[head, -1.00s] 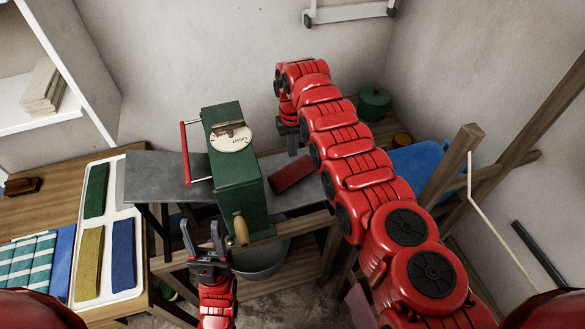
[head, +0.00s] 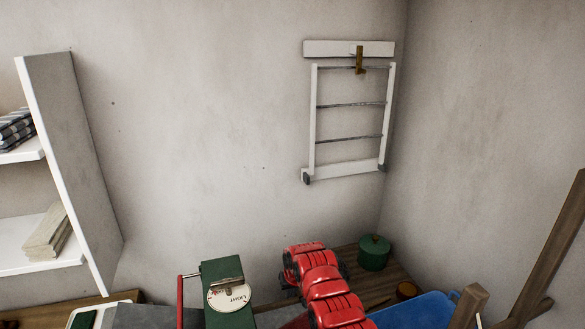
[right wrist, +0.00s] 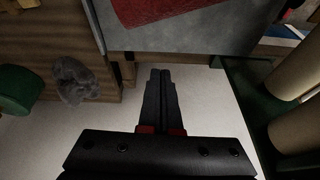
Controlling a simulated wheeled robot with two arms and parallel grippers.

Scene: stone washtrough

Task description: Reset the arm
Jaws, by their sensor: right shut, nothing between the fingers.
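My right arm (head: 318,283), red and segmented, rises from the bottom of the head view to the right of the green machine. My right gripper (right wrist: 161,73) shows in the right wrist view with its two dark fingers together and nothing between them. My left gripper is in neither view.
The green machine (head: 222,267) with a white dial stands left of my arm. A green lidded pot (head: 373,253) and a blue item (head: 425,310) are at right. A white wall rack (head: 349,168) hangs above. White shelves (head: 40,265) stand at far left. The middle wall is bare.

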